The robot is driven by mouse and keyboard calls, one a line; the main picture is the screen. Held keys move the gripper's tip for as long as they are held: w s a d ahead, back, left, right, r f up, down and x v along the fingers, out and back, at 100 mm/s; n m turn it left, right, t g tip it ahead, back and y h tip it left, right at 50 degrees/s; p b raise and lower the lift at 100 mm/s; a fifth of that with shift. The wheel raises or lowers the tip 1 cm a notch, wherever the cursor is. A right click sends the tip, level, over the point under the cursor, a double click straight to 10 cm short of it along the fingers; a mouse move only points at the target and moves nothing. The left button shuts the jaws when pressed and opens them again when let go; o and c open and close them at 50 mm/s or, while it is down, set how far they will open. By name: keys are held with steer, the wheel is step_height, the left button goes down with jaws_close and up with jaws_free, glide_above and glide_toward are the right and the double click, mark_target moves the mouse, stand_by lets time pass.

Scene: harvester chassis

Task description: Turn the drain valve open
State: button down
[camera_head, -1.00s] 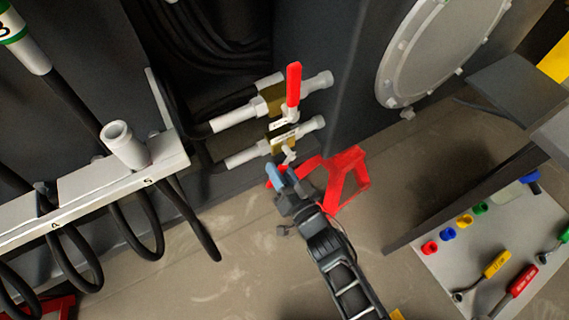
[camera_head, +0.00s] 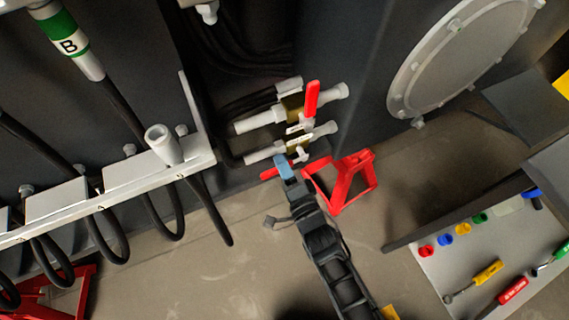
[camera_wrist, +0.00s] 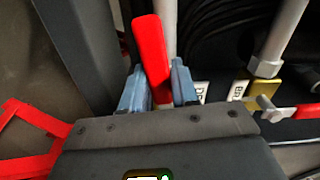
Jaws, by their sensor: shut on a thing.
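Two ball valves with white pipe ends sit one above the other beside the dark chassis in the head view. The upper valve (camera_head: 290,108) has a red lever (camera_head: 312,98) standing up. The lower valve (camera_head: 300,143) has a red lever (camera_head: 268,174) reaching down and left. My gripper (camera_head: 285,167) is at the lower lever. In the wrist view my blue fingertips (camera_wrist: 160,88) are shut around this red lever (camera_wrist: 152,60), which sticks out beyond them. The other red lever (camera_wrist: 303,111) shows at the right.
A red stand (camera_head: 345,182) stands right of my gripper, close to the arm. A grey manifold rail (camera_head: 110,190) with hanging black hoses is on the left. A tray (camera_head: 430,275) with coloured caps and tools lies at the lower right. Open floor lies below left.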

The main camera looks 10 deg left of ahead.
steer(key=shift+r+m+p, duration=0.4)
steer(key=shift+m, duration=0.4)
steer(key=c, duration=0.9)
jaws_free()
steer(key=shift+c, duration=0.2)
steer(key=p+v, duration=0.1)
steer(key=v, duration=0.6)
steer(key=shift+s+d, duration=0.25)
steer(key=shift+s, duration=0.1)
steer(key=shift+p, duration=0.3)
